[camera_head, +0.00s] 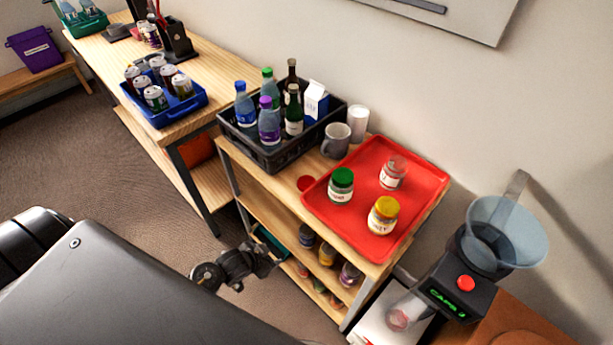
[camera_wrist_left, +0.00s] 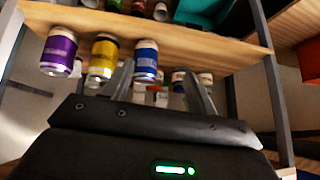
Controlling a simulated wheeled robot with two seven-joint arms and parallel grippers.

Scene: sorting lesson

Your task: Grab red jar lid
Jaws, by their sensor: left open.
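The red jar lid (camera_head: 305,183) lies flat on the wooden top of the shelf unit, near its front edge and just left of the red tray (camera_head: 428,178). On the tray, one jar (camera_head: 393,173) shows no coloured lid, while others have a green lid (camera_head: 342,178) and a yellow lid (camera_head: 386,207). My left gripper (camera_head: 268,256) is open, in front of the shelf unit and lower in the picture than the lid. In the left wrist view, its spread fingers (camera_wrist_left: 160,82) have jars on a shelf behind them. The lid is not visible there. My right gripper is out of view.
A black crate of bottles (camera_head: 262,157) and a grey mug (camera_head: 336,141) stand behind the lid. A blender-like machine (camera_head: 470,275) stands at right.

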